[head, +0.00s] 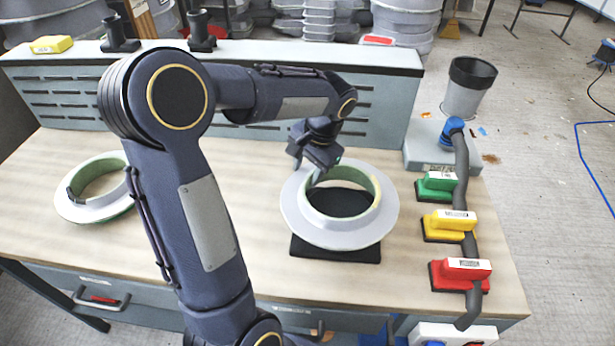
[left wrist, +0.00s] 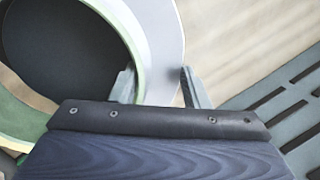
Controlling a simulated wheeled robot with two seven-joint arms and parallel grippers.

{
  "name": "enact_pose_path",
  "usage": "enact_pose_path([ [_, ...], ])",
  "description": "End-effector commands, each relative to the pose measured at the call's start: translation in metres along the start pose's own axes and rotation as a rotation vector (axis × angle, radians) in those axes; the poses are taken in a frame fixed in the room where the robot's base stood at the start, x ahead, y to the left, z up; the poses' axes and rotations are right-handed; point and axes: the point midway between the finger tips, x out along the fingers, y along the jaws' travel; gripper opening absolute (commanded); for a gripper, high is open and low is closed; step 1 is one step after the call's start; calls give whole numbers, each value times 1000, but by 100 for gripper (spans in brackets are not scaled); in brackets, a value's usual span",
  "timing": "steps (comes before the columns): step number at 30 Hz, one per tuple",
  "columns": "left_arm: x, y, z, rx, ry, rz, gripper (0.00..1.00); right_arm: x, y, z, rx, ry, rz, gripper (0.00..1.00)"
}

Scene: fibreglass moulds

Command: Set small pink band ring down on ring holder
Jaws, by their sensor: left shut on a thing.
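My left gripper (head: 314,172) is shut on the wall of a pale grey flanged ring (head: 298,213) with a green inner face. In the left wrist view the fingers (left wrist: 158,90) stand on either side of the ring's rim (left wrist: 158,38). No pink band shows on it. The ring lies roughly level over a black square holder (head: 335,250), whose front edge and middle show. I cannot tell whether the ring touches the holder. A second similar ring (head: 80,210) lies on the bench at the left. My right gripper is not in view.
Green (head: 437,185), yellow (head: 447,226) and red (head: 460,272) sanding blocks and a grey hose (head: 461,180) line the bench's right end. A slotted panel (head: 385,110) stands behind. Bare bench top (head: 245,200) lies between the rings.

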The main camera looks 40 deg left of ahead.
Motion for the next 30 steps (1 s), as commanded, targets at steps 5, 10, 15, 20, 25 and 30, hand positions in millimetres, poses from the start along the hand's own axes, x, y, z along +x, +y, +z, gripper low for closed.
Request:
enact_pose_path([
  [5,25,6,-3,1,-4,0,0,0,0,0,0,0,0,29],
  [10,30,7,-4,0,1,0,0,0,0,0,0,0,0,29],
  [15,31,8,-4,0,0,0,0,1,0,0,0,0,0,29],
  [20,33,8,-4,0,-1,0,51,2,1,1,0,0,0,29],
  [25,33,8,-4,1,-1,0,64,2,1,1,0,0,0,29],
  [30,33,8,-4,1,-1,0,64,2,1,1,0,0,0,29],
])
